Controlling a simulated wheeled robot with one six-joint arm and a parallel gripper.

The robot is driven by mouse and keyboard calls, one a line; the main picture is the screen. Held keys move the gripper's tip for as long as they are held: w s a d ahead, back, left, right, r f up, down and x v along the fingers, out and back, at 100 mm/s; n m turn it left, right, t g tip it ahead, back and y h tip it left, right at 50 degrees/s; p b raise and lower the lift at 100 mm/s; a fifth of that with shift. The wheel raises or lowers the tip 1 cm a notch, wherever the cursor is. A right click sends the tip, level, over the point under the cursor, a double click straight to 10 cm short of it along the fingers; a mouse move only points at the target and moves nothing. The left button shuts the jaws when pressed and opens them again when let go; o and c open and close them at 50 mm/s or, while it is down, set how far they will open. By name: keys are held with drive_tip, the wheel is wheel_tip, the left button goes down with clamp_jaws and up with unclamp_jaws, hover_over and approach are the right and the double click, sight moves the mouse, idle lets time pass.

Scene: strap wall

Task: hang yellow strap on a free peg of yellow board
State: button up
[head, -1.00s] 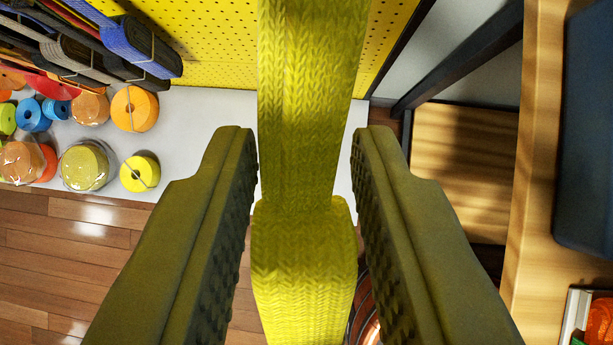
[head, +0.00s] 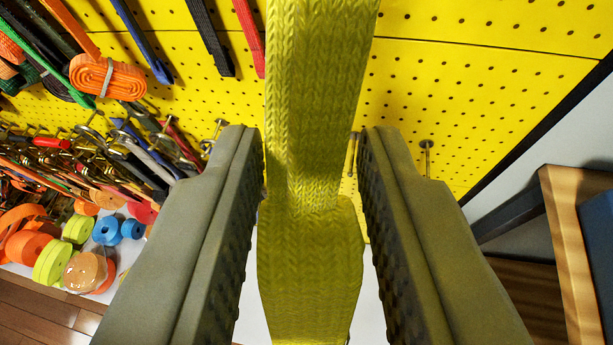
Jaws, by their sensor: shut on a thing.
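The yellow strap (head: 318,110) runs down the middle of the head view, a knitted band with a thicker folded part at the bottom. My gripper (head: 312,145) is shut on it, with one dark ribbed jaw on each side. The yellow board (head: 470,90) is a perforated panel behind the strap. A bare metal peg (head: 427,157) sticks out of the board just right of the right jaw. Another peg (head: 352,155) shows partly between the strap and the right jaw. A third peg (head: 213,135) is left of the left jaw. The strap hides part of the board.
Straps hang at the upper left, among them a bundled orange one (head: 108,78), a black one (head: 212,42) and a red one (head: 250,35). Strap rolls (head: 80,228) and hooked straps crowd the lower left. A wooden frame (head: 572,260) stands at the right. The board's right part is bare.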

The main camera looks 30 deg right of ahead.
drive_tip(key=w+d, duration=0.2)
drive_tip(key=w+d+f, duration=0.1)
drive_tip(key=w+d, duration=0.1)
drive_tip(key=w+d+f, duration=0.1)
drive_tip(key=w+d, duration=0.1)
drive_tip(key=shift+w+d, duration=0.15)
drive_tip(key=shift+d, duration=0.1)
idle(1.2)
idle(0.7)
drive_tip(key=o, duration=1.1)
drive_tip(key=v, duration=1.7)
